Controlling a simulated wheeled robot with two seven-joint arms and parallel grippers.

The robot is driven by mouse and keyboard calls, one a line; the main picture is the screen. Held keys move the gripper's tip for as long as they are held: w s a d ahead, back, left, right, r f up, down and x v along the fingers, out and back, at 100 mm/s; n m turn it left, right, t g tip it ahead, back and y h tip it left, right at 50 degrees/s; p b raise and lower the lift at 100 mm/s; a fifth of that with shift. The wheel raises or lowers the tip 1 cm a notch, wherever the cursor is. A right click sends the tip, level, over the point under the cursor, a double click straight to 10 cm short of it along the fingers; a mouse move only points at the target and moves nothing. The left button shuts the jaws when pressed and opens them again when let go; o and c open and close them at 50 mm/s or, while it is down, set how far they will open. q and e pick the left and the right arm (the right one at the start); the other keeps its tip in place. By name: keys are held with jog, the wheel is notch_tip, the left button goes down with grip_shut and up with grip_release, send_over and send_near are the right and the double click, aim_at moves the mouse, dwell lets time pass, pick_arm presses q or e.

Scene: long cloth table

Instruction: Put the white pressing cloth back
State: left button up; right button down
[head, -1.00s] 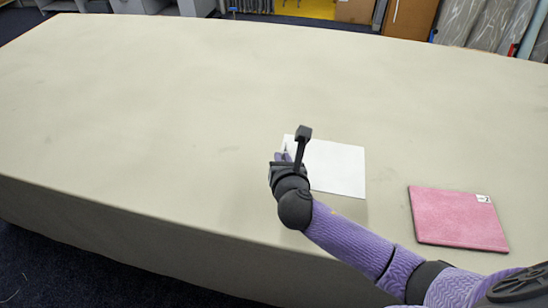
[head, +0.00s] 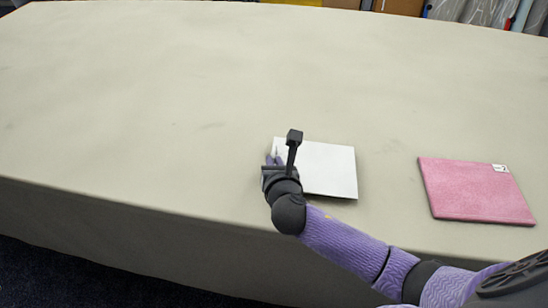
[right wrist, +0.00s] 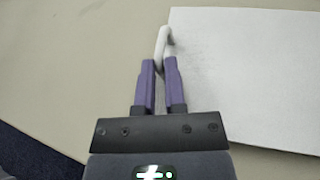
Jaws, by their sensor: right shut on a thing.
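The white pressing cloth (head: 327,169) is a flat, stiff-looking white square near the table's front edge. It also fills the right of the right wrist view (right wrist: 250,70). A small white loop (right wrist: 162,42) stands at its left edge. My right gripper (right wrist: 160,64) is shut on this loop; in the head view the gripper (head: 274,162) is at the cloth's left edge. A dark shadow shows along the cloth's near edge, which looks slightly raised. My left gripper is not in view.
A pink square pad (head: 478,191) with a small white label lies on the table to the right of the cloth, apart from it. The long beige table (head: 130,110) is bare to the left and behind. Fabric rolls (head: 480,12) stand beyond its far edge.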

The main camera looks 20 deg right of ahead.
jog(key=shift+f, duration=0.65)
jog(key=c, duration=0.6)
grip_release()
